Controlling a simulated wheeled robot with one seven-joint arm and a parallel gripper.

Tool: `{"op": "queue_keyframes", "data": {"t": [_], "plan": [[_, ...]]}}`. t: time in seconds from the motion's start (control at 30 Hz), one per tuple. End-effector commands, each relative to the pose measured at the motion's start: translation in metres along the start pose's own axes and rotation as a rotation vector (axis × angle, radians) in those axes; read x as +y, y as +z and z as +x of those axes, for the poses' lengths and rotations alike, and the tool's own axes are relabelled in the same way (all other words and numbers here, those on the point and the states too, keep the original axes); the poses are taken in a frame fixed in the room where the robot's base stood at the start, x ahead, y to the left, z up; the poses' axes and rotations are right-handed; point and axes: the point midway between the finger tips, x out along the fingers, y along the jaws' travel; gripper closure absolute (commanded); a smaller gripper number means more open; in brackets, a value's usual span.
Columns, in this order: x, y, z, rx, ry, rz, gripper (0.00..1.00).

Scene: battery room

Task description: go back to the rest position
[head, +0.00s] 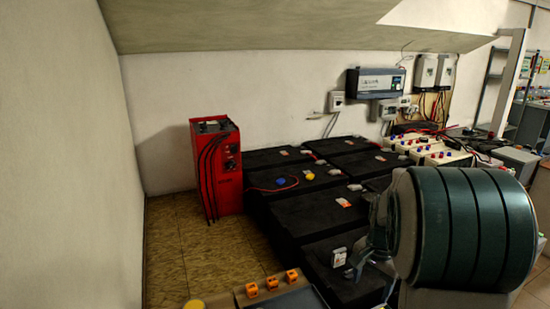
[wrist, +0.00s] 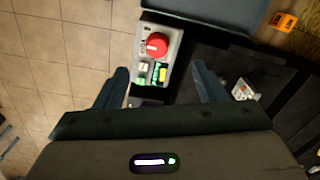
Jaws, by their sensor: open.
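My gripper (wrist: 161,78) shows in the wrist view with its two dark fingers spread apart and nothing held between them. A grey control box (wrist: 150,45) with a red round knob (wrist: 157,44) and small green and yellow parts lies beyond and between the fingers in the picture. I cannot tell how far below the fingertips it is.
Black battery blocks (head: 318,210) fill the middle of the head view. A red cabinet (head: 217,165) with cables stands against the wall (head: 75,160). Orange parts (head: 272,283) sit at the bottom. Bare floor (head: 185,250) shows at left. A wall-mounted unit (head: 375,83) hangs behind.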

Motion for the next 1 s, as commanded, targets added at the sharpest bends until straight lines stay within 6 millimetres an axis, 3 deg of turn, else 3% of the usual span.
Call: {"op": "queue_keyframes", "data": {"t": [0.03, 0.2, 0.5, 0.7, 1.0], "plan": [[0.001, 0.015, -0.022, 0.006, -0.025, -0.056, 0.36], [0.009, 0.066, -0.066, 0.034, -0.078, -0.274, 0.36], [0.038, 0.149, -0.121, 0.137, -0.115, -0.657, 0.36], [0.057, 0.182, -0.134, 0.201, -0.104, -0.831, 0.36], [0.064, 0.192, -0.134, 0.224, -0.094, -0.893, 0.36]]}}
